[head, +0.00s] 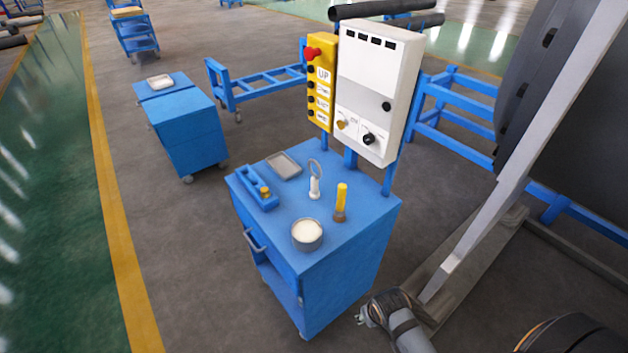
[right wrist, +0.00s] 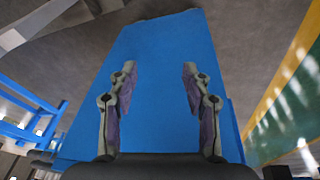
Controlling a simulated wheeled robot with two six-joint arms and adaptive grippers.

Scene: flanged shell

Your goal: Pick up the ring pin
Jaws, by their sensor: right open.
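The ring pin (head: 315,187) stands upright on top of the blue cart (head: 365,216), a pale short cylinder with a thin ring above it. My right gripper (head: 362,316) is low, beside the cart's right side, well below and apart from the ring pin. In the right wrist view, my right gripper (right wrist: 159,88) is open and empty, with a plain blue face of what looks like the cart (right wrist: 160,45) beyond its fingers. The ring pin does not show in that view. My left gripper is not in view.
Around the pin stand a yellow-handled tool (head: 341,201), a round pot (head: 307,235), a blue holder (head: 257,190) and a grey tray (head: 284,166). A control box (head: 374,90) rises behind. A slanted grey beam (head: 525,150) stands to the right.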

